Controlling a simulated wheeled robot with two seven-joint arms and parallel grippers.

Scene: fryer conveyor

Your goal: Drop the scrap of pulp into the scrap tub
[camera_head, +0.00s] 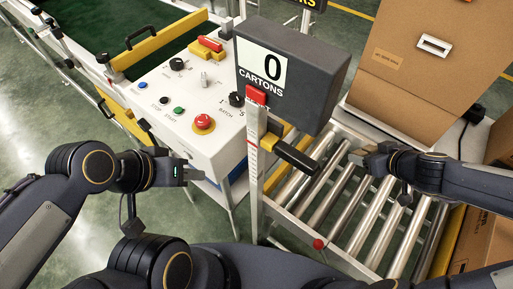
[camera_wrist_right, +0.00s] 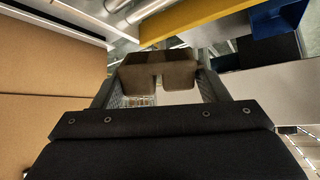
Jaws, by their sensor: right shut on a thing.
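My right gripper (camera_head: 366,158) is over the roller conveyor at the right. In the right wrist view its fingers (camera_wrist_right: 158,94) are shut on a grey-brown scrap of pulp (camera_wrist_right: 160,62). The scrap is mostly hidden by the fingers in the head view. My left gripper (camera_head: 196,175) is beside the front of the white control box, with no object visible in it; its jaw gap is not clear. A blue object (camera_head: 238,172), possibly the scrap tub, shows partly behind the sign post. Blue also shows at the top right of the right wrist view (camera_wrist_right: 278,20).
The control box (camera_head: 185,95) with buttons and a red stop knob stands at centre left. A dark cartons counter (camera_head: 290,75) on a white post (camera_head: 255,165) stands between my grippers. Rollers (camera_head: 375,225) lie below my right gripper. A large cardboard carton (camera_head: 425,75) stands behind it.

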